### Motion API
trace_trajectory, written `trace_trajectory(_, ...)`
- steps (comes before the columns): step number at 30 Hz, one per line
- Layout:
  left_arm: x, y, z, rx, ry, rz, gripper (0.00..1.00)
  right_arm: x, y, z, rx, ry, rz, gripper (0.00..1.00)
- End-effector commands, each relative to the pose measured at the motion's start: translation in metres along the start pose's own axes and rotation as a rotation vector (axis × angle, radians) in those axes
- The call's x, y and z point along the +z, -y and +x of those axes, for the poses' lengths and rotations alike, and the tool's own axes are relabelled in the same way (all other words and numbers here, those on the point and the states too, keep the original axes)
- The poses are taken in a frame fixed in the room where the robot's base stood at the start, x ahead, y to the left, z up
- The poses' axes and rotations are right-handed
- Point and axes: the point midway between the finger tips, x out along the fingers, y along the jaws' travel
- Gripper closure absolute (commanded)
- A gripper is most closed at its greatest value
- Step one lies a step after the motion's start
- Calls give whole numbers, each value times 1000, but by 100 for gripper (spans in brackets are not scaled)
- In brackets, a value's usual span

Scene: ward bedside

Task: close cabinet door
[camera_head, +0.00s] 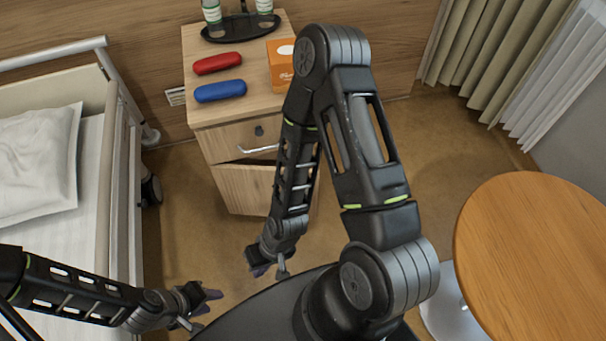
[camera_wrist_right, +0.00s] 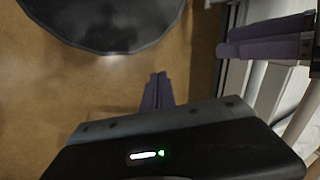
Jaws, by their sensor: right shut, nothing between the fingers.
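The wooden bedside cabinet (camera_head: 202,150) stands against the back wall, with a drawer on top and a door (camera_head: 240,188) below. A dark gap shows along the door's top edge, so it looks slightly ajar; my right arm hides its right part. My right gripper (camera_head: 261,270) points down in front of the cabinet, apart from the door. Its purple fingers (camera_wrist_right: 157,91) are together and empty in the right wrist view.
A red case (camera_head: 217,63), a blue case (camera_head: 220,91), an orange box (camera_head: 281,64) and a dark tray (camera_head: 240,30) with bottles are on the cabinet top. A bed (camera_head: 92,165) stands left, a round table (camera_head: 540,255) right. Floor before the cabinet is clear.

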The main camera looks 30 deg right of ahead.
Motion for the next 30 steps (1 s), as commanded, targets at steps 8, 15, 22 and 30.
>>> trace_trajectory(8, 0, 24, 63, 0, -1, 1, 64, -78, -104, 10, 162, -208, -362, 100)
trace_trajectory(15, 0, 51, 129, -1, -2, 3, 64, -150, -208, -31, 424, -410, -847, 100)
trace_trajectory(22, 0, 56, 142, -1, -3, 4, 64, -161, -234, -60, 529, -456, -1022, 100)
trace_trajectory(30, 0, 55, 140, -1, -3, 4, 64, -161, -234, -62, 529, -454, -1022, 100)
